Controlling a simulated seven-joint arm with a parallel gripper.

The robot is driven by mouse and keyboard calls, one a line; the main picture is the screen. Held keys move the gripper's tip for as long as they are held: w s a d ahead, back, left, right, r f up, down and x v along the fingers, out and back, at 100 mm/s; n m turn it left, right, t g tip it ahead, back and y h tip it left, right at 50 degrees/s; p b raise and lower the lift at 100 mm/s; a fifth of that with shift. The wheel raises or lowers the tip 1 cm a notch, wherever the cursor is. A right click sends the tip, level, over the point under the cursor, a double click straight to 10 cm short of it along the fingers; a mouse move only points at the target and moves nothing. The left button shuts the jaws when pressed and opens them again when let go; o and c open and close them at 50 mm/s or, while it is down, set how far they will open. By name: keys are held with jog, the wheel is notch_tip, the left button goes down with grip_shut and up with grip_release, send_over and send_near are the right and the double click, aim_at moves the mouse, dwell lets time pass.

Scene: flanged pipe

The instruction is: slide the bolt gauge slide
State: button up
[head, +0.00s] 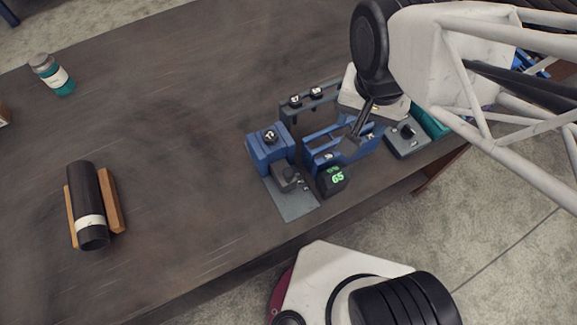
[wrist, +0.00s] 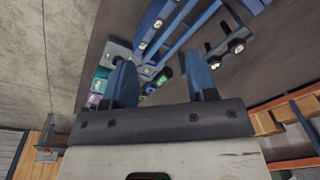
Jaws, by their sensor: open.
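A bench fixture that I take for the bolt gauge stands near the front edge in the head view. It has a blue block with a knob (head: 269,148), a small dark grey block (head: 286,178) on a grey plate (head: 296,206), and a dark box with a green readout (head: 334,179) of 65. I cannot tell for certain which part is the slide. My gripper (head: 356,135) is above the blue frame (head: 318,159) right of these parts. In the wrist view its two blue fingers (wrist: 158,52) are apart with nothing held between them.
A grey rack with two knobs (head: 308,98) stands behind the blue frame, and a grey box with a black knob (head: 406,139) is to the right. A black pipe (head: 86,200) rests on a wooden cradle at left. A bottle (head: 52,75) stands behind it. The middle-left bench is clear.

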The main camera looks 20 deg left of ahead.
send_over(289, 172)
jog(key=w+d, duration=0.1)
notch_tip(289, 172, down, 4)
jog(key=shift+s+a+f+g, duration=0.4)
jog(key=shift+s+a+f, duration=0.1)
jog(key=shift+s+a, duration=0.05)
jog(key=shift+f, duration=0.1)
jog(key=shift+f, duration=3.85)
grip_shut()
